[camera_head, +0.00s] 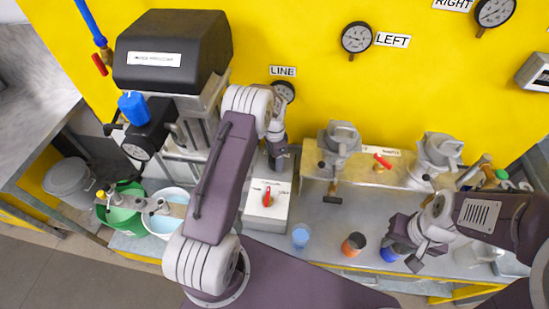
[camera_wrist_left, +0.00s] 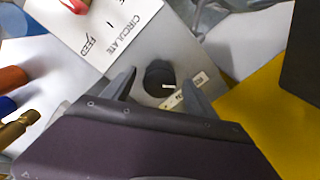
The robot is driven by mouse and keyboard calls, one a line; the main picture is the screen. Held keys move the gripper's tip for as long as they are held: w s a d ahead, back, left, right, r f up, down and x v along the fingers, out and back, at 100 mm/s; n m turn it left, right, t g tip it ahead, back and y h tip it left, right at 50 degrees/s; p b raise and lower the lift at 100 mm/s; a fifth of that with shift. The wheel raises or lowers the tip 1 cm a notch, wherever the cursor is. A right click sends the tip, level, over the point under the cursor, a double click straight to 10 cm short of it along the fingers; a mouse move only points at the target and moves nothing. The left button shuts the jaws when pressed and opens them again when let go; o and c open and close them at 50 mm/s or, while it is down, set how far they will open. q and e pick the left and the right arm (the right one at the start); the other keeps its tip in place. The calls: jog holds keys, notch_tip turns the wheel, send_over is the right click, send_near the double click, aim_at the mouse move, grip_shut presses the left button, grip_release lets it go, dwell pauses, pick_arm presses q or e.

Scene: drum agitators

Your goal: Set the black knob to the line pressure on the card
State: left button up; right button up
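The black knob (camera_wrist_left: 157,74) shows in the left wrist view, round with a short white mark on its face. It sits on a grey panel beside a small pale label (camera_wrist_left: 171,99). My left gripper (camera_wrist_left: 159,86) is open, with one finger on each side of the knob; I cannot tell whether they touch it. In the head view my left gripper (camera_head: 276,160) points down below the LINE gauge (camera_head: 284,91), and the arm hides the knob. The gauge's needle is too small to read. My right gripper (camera_head: 405,243) is at the lower right, its fingers unclear. I cannot pick out the card.
A white CIRCULATE/FEED plate (camera_wrist_left: 108,25) with a red handle (camera_wrist_left: 76,4) lies beside the knob; the red handle (camera_head: 267,197) also shows in the head view. A blue cup (camera_head: 301,236) and an orange, dark-topped cup (camera_head: 354,244) stand on the bench. Metal valves (camera_head: 339,137) stand to the right.

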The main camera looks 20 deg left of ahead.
pick_arm(q)
notch_tip(320, 180, up, 9)
jog(key=shift+b, duration=0.95)
jog(key=s+d+r+t, duration=0.1)
jog(key=s+d+r, duration=0.5)
jog(key=s+r, duration=0.25)
jog(key=s+f+n, duration=0.2)
jog(key=s+n, duration=0.2)
jog(key=s, duration=0.3)
jog(key=s+d+f+n, duration=0.1)
jog(key=s+f+n, duration=0.2)
jog(key=s+n, duration=0.2)
jog(key=shift+s, duration=1.15)
